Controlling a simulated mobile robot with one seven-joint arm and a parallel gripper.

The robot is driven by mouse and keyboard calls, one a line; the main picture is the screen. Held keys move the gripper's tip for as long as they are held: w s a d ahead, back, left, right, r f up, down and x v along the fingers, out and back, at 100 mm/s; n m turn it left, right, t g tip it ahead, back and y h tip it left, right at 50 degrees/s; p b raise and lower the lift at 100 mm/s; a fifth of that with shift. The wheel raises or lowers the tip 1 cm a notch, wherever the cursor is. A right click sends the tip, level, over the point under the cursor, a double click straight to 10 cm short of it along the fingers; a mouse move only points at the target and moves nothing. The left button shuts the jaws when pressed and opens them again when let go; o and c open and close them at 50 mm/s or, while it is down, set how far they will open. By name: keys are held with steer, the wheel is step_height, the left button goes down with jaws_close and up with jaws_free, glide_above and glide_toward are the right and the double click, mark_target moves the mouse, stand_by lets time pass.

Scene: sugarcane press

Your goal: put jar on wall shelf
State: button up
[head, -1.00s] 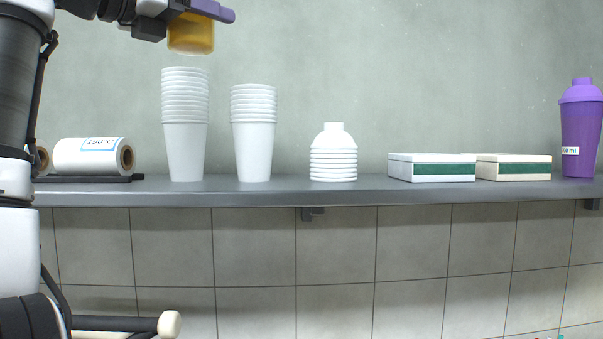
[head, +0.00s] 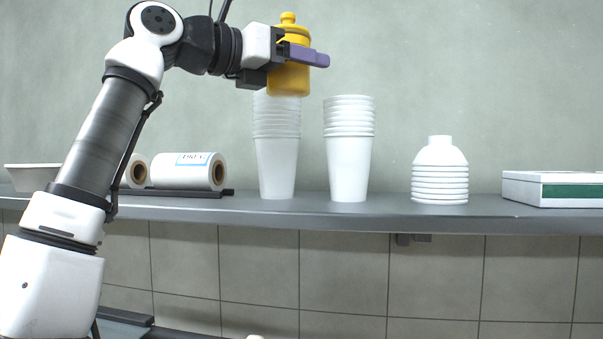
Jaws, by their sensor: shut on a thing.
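A yellow jar (head: 290,78) with a narrow neck and knobbed top is held upright in my gripper (head: 305,56). The gripper has purple fingers and is shut around the jar's upper body. In the head view the jar is above the grey wall shelf (head: 380,217), at the height of the top of the left cup stack and overlapping it in the picture. I cannot tell whether the jar is in front of the cups or touches them.
The shelf bears two white cup stacks (head: 276,165) (head: 348,160), a stack of white lids (head: 440,172), a white and green box (head: 555,190), film rolls (head: 187,171) and a white bowl (head: 33,177). Bare shelf shows between the right cup stack and the lids.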

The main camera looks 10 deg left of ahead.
step_height(320, 180, down, 16)
steer(key=shift+f, duration=0.15)
stand_by(0.4)
steer(key=shift+f, duration=0.2)
steer(key=o, duration=1)
steer(key=shift+c, duration=0.2)
steer(key=shift+r, duration=0.1)
steer(key=shift+r+p, duration=0.15)
steer(key=shift+p, duration=0.15)
steer(key=shift+s+a+b, duration=0.25)
steer(key=shift+b, duration=0.05)
steer(key=b+v, duration=0.3)
steer(key=v, duration=0.8)
steer(key=shift+s, duration=0.15)
